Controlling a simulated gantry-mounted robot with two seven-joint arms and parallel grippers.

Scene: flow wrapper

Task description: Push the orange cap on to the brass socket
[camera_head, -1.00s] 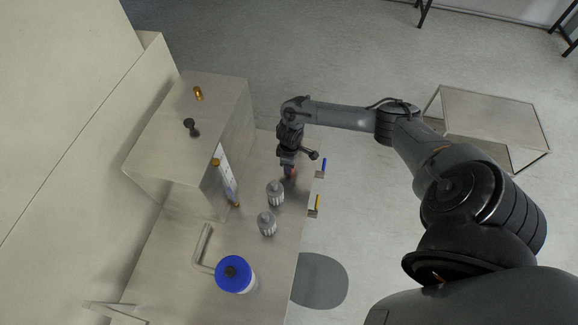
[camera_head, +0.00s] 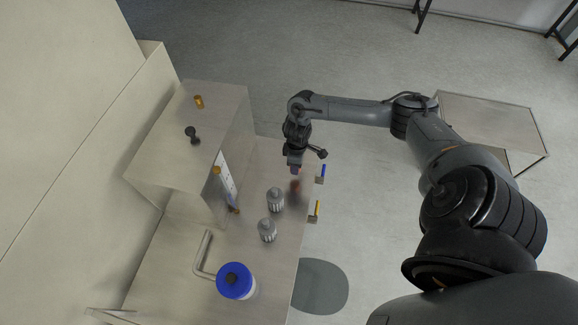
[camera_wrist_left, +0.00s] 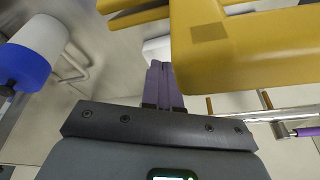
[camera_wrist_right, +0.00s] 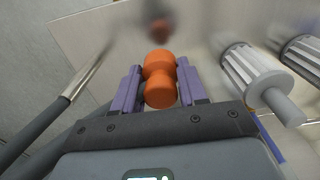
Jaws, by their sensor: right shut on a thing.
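The orange cap (camera_wrist_right: 160,80) is between the purple fingers of my right gripper (camera_wrist_right: 152,90), which is shut on it. In the head view my right gripper (camera_head: 295,170) is above the right side of the steel table, with a reddish blur, perhaps the cap's reflection, below it. Small brass-coloured pieces show in the head view: one on top of the steel box (camera_head: 199,102), one at its front edge (camera_head: 216,170) and one lower (camera_head: 236,210). I cannot tell which is the brass socket. My left gripper (camera_wrist_left: 163,85) appears shut and empty in the left wrist view.
Two ribbed grey cylinders (camera_head: 275,199) (camera_head: 267,230) stand near my right gripper. A blue-lidded jar (camera_head: 236,281) and a bent bar (camera_head: 202,255) are nearer. A large yellow part (camera_wrist_left: 250,50) is close to my left gripper. Blue and yellow tabs (camera_head: 317,208) line the table edge.

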